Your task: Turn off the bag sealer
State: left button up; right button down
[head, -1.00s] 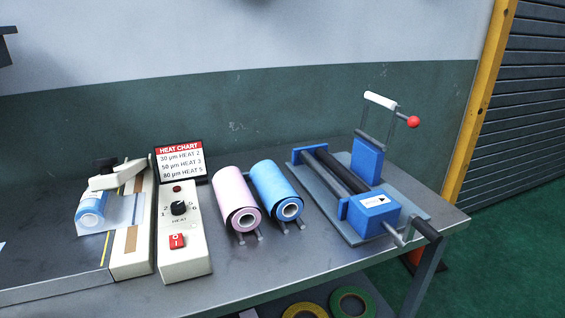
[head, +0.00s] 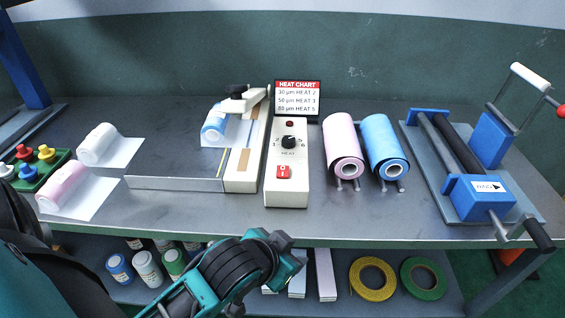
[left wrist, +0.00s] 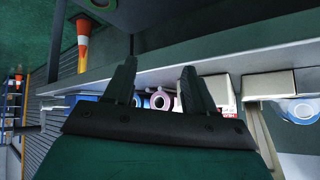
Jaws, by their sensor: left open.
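The bag sealer (head: 237,178) stands on the bench in the head view, its long pale jaw lying beside a cream control box (head: 287,150). The box carries a dark red lamp (head: 289,124), a black HEAT dial (head: 288,141) and a red rocker switch (head: 284,172) near its front end. I cannot tell which side of the switch is pressed. My left gripper (head: 290,264) is in front of the bench edge, below and apart from the switch. In the left wrist view its two dark fingers (left wrist: 158,78) are spread and empty. My right gripper is out of view.
A heat chart (head: 298,101) stands behind the box. Pink (head: 343,146) and blue (head: 385,146) rolls stand to its right, then a blue cranked device (head: 485,197). Loose film rolls (head: 100,145) lie left. The lower shelf holds tape rings (head: 372,278) and bottles. An orange cone (left wrist: 83,42) shows in the wrist view.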

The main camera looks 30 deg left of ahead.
pick_arm(q)
jog(key=w+d+r+m+t+h, duration=0.25)
jog(key=w+r+t, duration=0.25)
jog(key=w+r, duration=0.3)
jog(key=w+d+r+m+t+h, duration=0.15)
jog(key=w+d+r+t, duration=0.3)
jog(key=r, duration=0.45)
jog(key=d+r+m+g+h, duration=0.2)
jog(key=d+r+m+h, duration=0.65)
jog(key=m+h, duration=0.35)
jog(key=m+g+y, duration=1.1)
jog(key=g+y, duration=0.5)
send_near(282, 176)
notch_tip(282, 176, down, 8)
jog(key=shift+r+p, duration=0.2)
jog(key=shift+p, duration=0.1)
